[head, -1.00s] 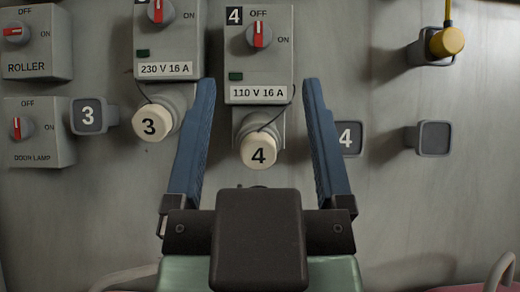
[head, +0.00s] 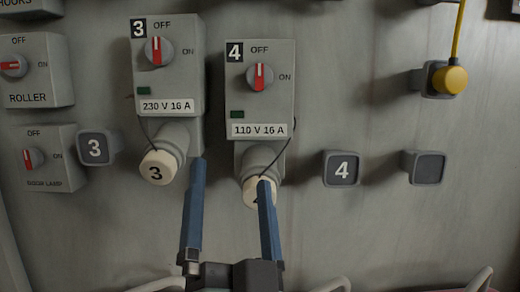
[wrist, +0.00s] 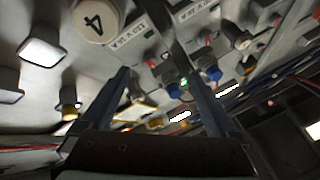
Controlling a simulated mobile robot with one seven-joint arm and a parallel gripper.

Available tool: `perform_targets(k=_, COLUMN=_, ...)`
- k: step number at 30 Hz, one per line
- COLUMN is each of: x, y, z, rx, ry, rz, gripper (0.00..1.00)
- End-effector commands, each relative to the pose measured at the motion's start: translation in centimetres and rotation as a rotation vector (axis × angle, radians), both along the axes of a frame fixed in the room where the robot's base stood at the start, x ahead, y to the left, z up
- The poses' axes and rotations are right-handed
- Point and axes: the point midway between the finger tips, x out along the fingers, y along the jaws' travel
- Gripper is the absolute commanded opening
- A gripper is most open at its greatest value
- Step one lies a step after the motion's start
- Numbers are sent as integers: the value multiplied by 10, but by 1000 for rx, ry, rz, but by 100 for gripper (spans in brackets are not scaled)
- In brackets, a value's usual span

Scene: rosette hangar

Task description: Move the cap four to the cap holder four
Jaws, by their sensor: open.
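Cap four (head: 249,193) is a round cream cap on the socket under the 110 V 16 A switch box, tied by a thin dark cord. In the head view its right part is hidden behind my right finger. It also shows in the wrist view (wrist: 95,20), at the top left, outside the fingers. Cap holder four (head: 341,168) is a dark square block marked 4 on the wall, right of the cap, with nothing on it. My gripper (head: 232,171) is open and empty, in front of the wall and left of the cap's centre; its fingers (wrist: 152,72) point upward.
Cap three (head: 159,168) sits on the socket to the left, beside holder three (head: 96,148). An unmarked holder (head: 426,167) is at the right, below a yellow plug (head: 450,80) with a cable. Grey handles (head: 470,287) curve along the bottom edge.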

Motion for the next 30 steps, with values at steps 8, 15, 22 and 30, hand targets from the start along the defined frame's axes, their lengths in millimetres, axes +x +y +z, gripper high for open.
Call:
perform_targets(k=8, x=19, y=6, z=-12, rx=243, ry=114, rz=174, gripper=95)
perform_targets(k=15, x=20, y=2, z=-33, rx=466, ry=203, rz=284, gripper=95)
perform_targets(k=22, x=9, y=-11, z=-56, rx=679, ry=274, rz=349, gripper=95)
perform_targets(k=30, x=-5, y=-26, z=-76, rx=828, ry=310, rz=376, gripper=95)
